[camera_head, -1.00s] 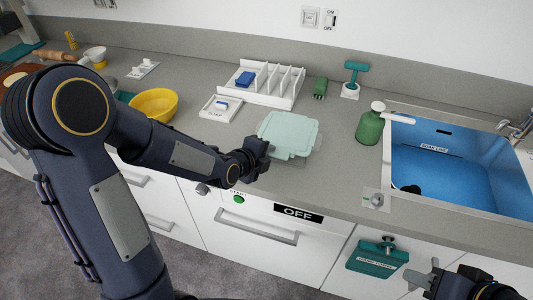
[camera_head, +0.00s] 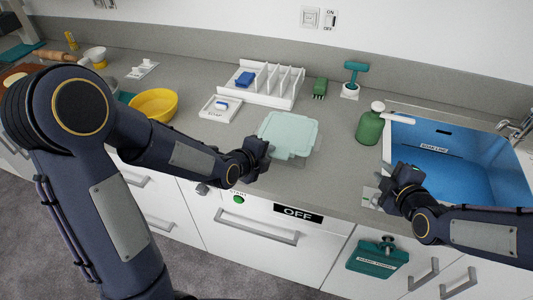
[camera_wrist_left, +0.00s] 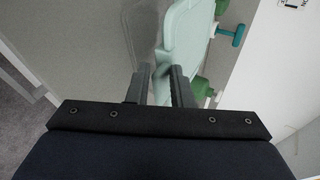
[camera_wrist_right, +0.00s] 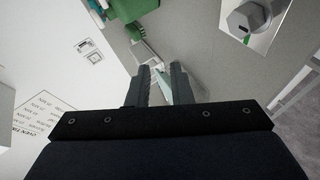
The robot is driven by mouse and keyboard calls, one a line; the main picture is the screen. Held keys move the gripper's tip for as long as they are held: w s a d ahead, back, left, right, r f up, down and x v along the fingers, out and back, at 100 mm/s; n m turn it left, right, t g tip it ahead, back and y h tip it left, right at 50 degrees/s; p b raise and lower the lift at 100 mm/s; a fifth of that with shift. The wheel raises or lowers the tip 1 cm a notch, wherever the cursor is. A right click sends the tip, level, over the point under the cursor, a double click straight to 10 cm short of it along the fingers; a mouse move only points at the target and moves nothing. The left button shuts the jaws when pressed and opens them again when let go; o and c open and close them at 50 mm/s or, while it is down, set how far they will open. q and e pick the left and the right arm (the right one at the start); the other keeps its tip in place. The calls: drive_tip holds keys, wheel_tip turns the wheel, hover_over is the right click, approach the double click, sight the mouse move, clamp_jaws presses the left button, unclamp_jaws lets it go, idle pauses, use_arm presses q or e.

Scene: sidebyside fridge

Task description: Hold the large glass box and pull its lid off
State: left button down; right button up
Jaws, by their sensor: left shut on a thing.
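The large glass box (camera_head: 292,160) stands on the counter near its front edge, its pale mint lid (camera_head: 288,132) on top. The clear wall and lid also show in the left wrist view (camera_wrist_left: 145,35) (camera_wrist_left: 180,35). My left gripper (camera_head: 264,158) is at the box's front left side, shut on the box; its fingers (camera_wrist_left: 160,75) partly hide the contact. My right gripper (camera_head: 398,178) is in the air over the counter's front edge, right of the box and apart from it. Its fingers (camera_wrist_right: 160,75) are parted, with a pale piece, probably the lid, visible beyond.
A green soap bottle (camera_head: 370,125) stands behind my right gripper, beside the blue sink (camera_head: 455,165). A white rack (camera_head: 275,88), soap tray (camera_head: 220,107) and yellow bowl (camera_head: 154,104) stand behind and left of the box. Bare counter (camera_head: 335,160) lies right of the box.

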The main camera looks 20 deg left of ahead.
drive_tip(key=a+f+n+y, duration=0.1)
drive_tip(key=a+n, duration=0.2)
drive_tip(key=w+a+f+n+t+y, duration=0.1)
drive_tip(key=a+f+n, duration=0.1)
drive_tip(key=a+n, duration=0.1)
drive_tip(key=w+a+f+n+y, duration=0.1)
drive_tip(key=a+f+n+y, duration=0.1)
drive_tip(key=a+n, duration=0.1)
drive_tip(key=shift+w+t, duration=0.1)
drive_tip(key=shift+t, duration=0.3)
drive_tip(key=shift+x, duration=5.95)
drive_tip(key=shift+a+r, duration=0.1)
drive_tip(key=shift+c, duration=0.5)
clamp_jaws()
drive_tip(key=shift+o, duration=0.5)
unclamp_jaws()
